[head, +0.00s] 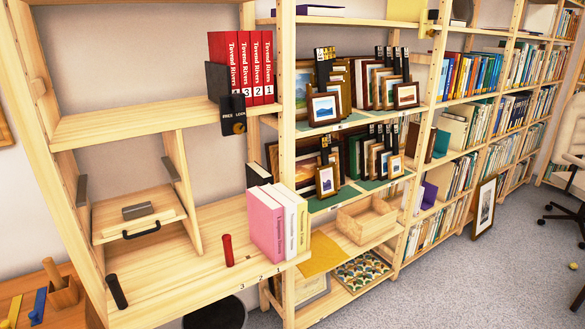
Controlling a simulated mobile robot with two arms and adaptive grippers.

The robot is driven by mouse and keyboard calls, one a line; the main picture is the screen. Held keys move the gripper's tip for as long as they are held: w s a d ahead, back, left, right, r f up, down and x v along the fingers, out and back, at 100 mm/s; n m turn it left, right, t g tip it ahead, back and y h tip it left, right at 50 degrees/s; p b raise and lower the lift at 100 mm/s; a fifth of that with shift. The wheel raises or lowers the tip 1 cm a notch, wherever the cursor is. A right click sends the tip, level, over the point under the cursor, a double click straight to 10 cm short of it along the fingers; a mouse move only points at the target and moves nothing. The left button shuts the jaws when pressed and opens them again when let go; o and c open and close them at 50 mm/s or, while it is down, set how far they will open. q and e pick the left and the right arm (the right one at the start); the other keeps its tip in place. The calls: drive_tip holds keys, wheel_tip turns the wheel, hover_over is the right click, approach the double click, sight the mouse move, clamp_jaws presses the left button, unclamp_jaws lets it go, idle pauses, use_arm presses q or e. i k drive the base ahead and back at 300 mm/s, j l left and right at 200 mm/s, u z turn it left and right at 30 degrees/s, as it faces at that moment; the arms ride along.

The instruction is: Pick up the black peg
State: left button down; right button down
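A black peg (116,291) is at the left end of the lower wooden shelf, near its front edge and beside the left upright. It leans slightly and nothing covers it. A red peg (228,250) stands upright farther right on the same shelf (190,285). Neither of my grippers is in the head view.
A drawer box (135,215) with a dark handle sits behind the black peg. Pink, white and yellow books (265,222) stand right of the red peg. A wooden table with a blue item (38,306) is at lower left. Grey floor (440,285) is open at right.

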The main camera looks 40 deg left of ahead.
sight(112, 280)
drive_tip(key=l+u, duration=0.2)
drive_tip(key=u, duration=2.05)
drive_tip(key=j, duration=0.1)
